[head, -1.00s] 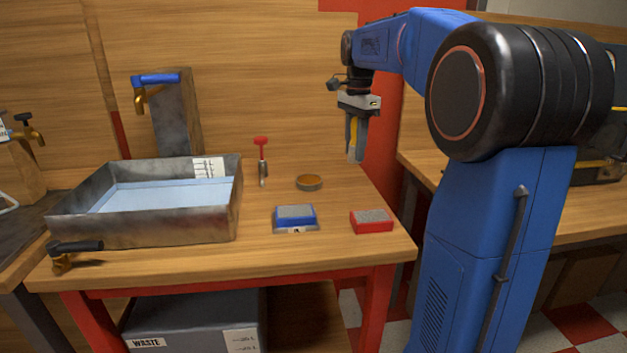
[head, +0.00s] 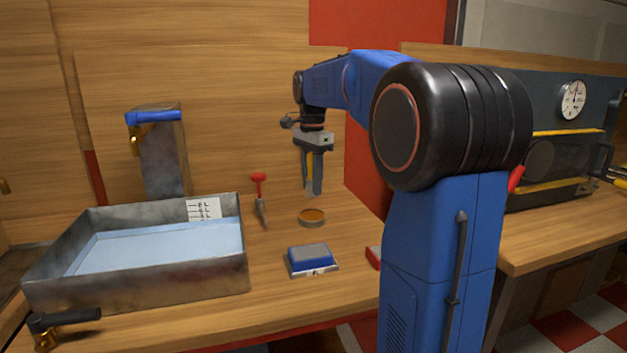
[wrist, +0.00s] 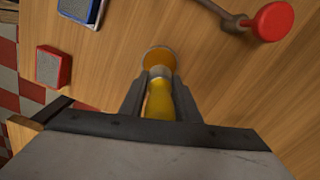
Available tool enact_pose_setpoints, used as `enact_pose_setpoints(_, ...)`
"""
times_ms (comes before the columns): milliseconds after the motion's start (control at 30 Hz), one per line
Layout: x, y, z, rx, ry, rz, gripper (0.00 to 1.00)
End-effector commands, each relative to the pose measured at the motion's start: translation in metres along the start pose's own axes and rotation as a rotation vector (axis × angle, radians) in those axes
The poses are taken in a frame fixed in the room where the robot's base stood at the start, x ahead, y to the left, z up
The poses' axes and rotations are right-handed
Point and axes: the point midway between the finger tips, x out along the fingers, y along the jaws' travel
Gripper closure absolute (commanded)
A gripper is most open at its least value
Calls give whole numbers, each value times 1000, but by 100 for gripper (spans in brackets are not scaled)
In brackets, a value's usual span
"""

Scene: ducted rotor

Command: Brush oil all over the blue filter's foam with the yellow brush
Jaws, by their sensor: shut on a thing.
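My gripper (head: 313,188) is shut on the yellow brush (head: 309,165), which points down. In the wrist view, the brush (wrist: 160,102) sits between the two fingers. The round dish of amber oil (head: 312,217) is on the table just below the gripper; in the wrist view, the dish (wrist: 159,57) lies right beyond the brush tip. The tip looks above the dish, but I cannot tell the exact gap. The blue filter (head: 311,261) with grey foam on top sits nearer the table's front; it also shows in the wrist view (wrist: 82,9).
A red filter (head: 373,257) is partly hidden behind my arm; it shows whole in the wrist view (wrist: 53,67). A red-handled tool (head: 259,190) is left of the dish. A metal basin (head: 170,278) fills the table's left. Bare table lies between.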

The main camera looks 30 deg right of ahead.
Motion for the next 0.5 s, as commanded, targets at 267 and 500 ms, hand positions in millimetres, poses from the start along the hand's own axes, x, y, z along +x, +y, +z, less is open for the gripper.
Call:
enact_pose_setpoints(267, 23, 0, 0, 0, -1, 2, 93)
enact_pose_setpoints(500, 44, 0, 0, 0, 0, 1, 93)
